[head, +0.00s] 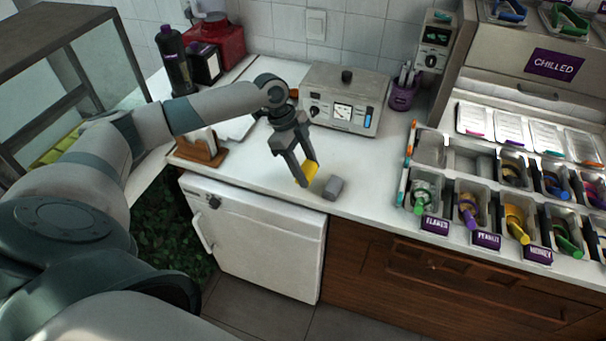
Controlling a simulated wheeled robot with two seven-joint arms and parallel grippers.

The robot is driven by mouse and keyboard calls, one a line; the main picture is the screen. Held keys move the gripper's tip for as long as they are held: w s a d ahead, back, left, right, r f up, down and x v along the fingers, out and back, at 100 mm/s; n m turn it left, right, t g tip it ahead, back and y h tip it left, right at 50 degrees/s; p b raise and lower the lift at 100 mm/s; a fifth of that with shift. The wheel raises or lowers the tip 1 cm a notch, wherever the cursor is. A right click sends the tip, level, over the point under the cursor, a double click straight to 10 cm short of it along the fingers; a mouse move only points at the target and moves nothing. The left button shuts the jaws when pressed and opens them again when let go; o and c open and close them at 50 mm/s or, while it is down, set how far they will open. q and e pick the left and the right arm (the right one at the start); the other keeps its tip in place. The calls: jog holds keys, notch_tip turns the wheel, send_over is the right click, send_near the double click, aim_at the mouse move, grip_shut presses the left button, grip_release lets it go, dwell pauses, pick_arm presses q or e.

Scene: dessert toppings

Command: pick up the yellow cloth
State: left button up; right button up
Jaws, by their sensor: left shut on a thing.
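The yellow cloth (309,171) is between the fingers of my left gripper (303,176), over the white counter left of centre in the head view. The gripper points down and is shut on the cloth. The fingers hide part of the cloth. I cannot tell whether the cloth still touches the counter. My right gripper is not in view.
A small grey block (333,188) lies just right of the gripper near the counter's front edge. A metal device with a dial (343,98) stands behind. Topping trays (468,205) fill the right side. A wooden holder (201,150) stands at left.

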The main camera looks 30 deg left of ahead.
pick_arm(q)
jog(key=s+d+r+b, duration=0.2)
jog(key=s+d+r, duration=0.2)
jog(key=d+r, duration=0.2)
jog(key=d, duration=0.2)
jog(key=shift+s+d+b, duration=0.25)
jog(key=shift+d+b, duration=0.05)
jog(key=shift+o, duration=0.7)
jog(key=shift+w, duration=0.1)
jog(key=shift+c, duration=0.2)
